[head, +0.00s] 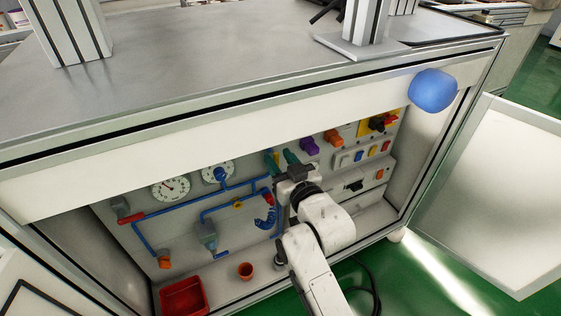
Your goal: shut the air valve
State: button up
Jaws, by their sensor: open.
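Inside the open cabinet, blue pipes (180,208) run across the back panel with valve fittings on them. A red lever (131,217) at the left lies along the pipe line. A small yellow handle (238,205) sits on the middle pipe, and a red part (267,198) is at the pipe's right end above a blue coiled hose (267,219). I cannot tell for sure which is the air valve. My gripper (281,184) is open, in front of the panel just right of the red part. My wrist hides part of the panel, and contact cannot be judged.
Two round gauges (170,188) and green handles (291,157) sit on the panel, with purple (309,146) and orange (333,137) knobs to their right. An open door (495,190) is at right.

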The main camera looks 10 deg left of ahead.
grip_shut()
dwell(0.5)
jog(key=s+a+f+n, duration=0.2)
jog(key=a+f+n, duration=0.2)
jog(key=n, duration=1.3)
jog(key=shift+s+f+n+b, duration=0.35)
jog(key=shift+f+n+b, duration=0.05)
dwell(0.4)
grip_release()
